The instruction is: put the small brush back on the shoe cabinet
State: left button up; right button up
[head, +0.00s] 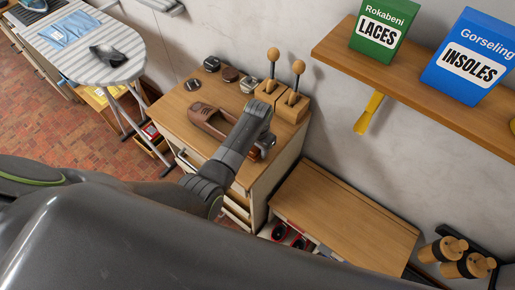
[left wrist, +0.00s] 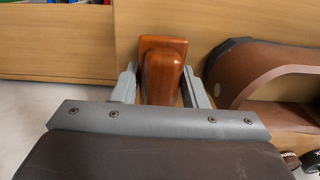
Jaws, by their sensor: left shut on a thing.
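My left gripper (head: 262,132) is over the front right part of a wooden-topped drawer cabinet (head: 178,108). In the left wrist view its two fingers are closed around a glossy orange-brown wooden piece (left wrist: 162,72), which looks like the small brush's handle; no bristles show. In the head view the gripper mostly hides it. I cannot tell whether it touches the cabinet top. A lower wooden-topped cabinet (head: 345,215), with red and dark items below its top, stands to the right. I cannot tell which one is the shoe cabinet. My right gripper is not in view.
Several tins (head: 230,74) and two wooden blocks with round-knobbed sticks (head: 273,85) stand behind. A wall shelf (head: 400,72) with two boxes is at upper right. The low cabinet's top is clear.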

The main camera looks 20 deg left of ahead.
pick_arm(q)
jog(key=shift+f, duration=0.45)
jog(key=shift+f, duration=0.15)
jog(key=o, duration=0.9)
jog(key=shift+r, duration=0.45)
notch_tip(320, 180, up, 12)
jog(key=shift+d+f, duration=0.1)
jog(key=shift+f, duration=0.1)
